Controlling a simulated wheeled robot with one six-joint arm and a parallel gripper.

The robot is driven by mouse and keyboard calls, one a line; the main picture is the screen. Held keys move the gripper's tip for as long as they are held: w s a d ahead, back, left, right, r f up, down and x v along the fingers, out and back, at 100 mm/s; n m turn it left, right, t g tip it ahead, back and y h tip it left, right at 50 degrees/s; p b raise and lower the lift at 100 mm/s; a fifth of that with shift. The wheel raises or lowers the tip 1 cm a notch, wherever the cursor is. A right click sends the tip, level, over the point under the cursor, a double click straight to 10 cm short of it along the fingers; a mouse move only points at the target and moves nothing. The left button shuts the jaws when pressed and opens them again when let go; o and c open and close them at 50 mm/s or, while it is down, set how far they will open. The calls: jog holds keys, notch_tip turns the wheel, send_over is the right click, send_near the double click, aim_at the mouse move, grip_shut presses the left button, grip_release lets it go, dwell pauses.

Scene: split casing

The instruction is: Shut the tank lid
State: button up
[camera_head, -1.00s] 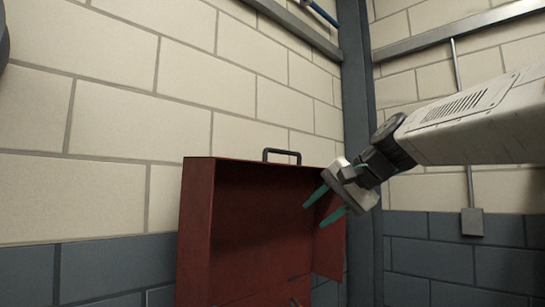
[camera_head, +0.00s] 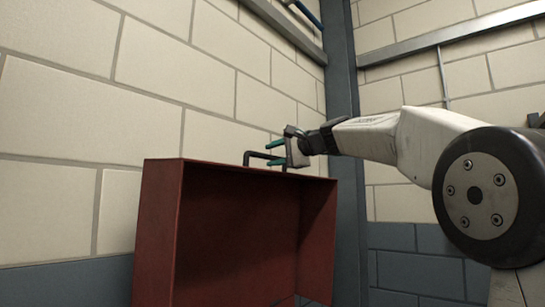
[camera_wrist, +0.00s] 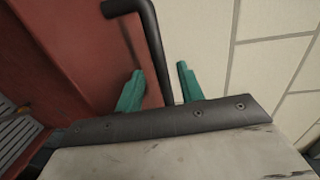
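The tank lid (camera_head: 235,235) is a red, shallow box-like cover standing raised and open in front of the wall, its hollow side towards the head camera. A black bar handle (camera_head: 247,156) sits on its top edge. My gripper (camera_head: 273,153) is at the right part of this handle. In the wrist view the green fingers of my gripper (camera_wrist: 160,82) are apart, with the handle bar (camera_wrist: 153,45) running between them and gaps showing on both sides. The red lid surface (camera_wrist: 75,45) lies to the left there. The tank body below is mostly out of view.
A pale brick wall (camera_head: 60,110) with a grey lower band stands close behind the lid. A dark corner post (camera_head: 345,200) rises just right of the lid. A grey slatted part (camera_wrist: 14,135) shows at the wrist view's left edge.

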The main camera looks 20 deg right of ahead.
jog(key=shift+x, duration=0.9)
grip_shut()
